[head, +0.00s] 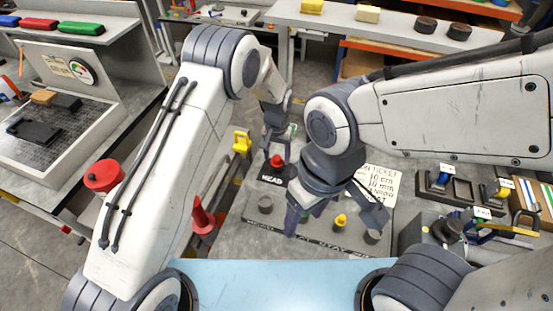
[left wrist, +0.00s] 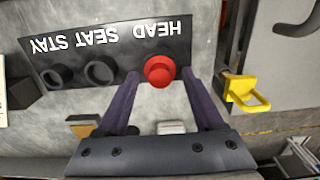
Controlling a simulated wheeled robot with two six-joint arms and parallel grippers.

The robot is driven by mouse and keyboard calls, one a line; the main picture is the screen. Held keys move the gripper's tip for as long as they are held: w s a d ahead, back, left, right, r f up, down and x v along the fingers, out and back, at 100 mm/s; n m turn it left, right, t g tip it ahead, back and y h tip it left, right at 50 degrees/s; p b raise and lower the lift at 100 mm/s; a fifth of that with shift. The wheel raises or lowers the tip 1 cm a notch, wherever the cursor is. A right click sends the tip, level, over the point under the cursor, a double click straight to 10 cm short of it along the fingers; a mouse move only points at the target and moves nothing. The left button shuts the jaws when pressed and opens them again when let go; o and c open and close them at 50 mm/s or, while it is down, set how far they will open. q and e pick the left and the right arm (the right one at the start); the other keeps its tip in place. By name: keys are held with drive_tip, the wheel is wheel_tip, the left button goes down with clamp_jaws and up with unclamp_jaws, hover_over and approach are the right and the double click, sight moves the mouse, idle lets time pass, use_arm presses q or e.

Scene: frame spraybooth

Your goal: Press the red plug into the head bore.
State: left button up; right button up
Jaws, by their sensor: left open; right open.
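The red plug (head: 277,161) stands upright at the HEAD label on the dark plate, and it also shows in the left wrist view (left wrist: 160,71). It covers the head bore, which I cannot see; how deep the plug sits I cannot tell. My left gripper (head: 277,146) is open just above and beside the red plug. In the left wrist view its two fingers (left wrist: 163,80) stand apart, with the plug just beyond their tips, not clamped.
The dark labelled plate (left wrist: 115,50) has two dark round sockets at SEAT (left wrist: 101,70) and STAY (left wrist: 58,75). A yellow plug (head: 340,220) stands near my right gripper. A yellow handle (head: 242,142) stands left of the plate. Trays with blue and yellow items stand at the right.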

use_arm(q)
clamp_jaws()
drive_tip(key=shift+r, duration=0.15)
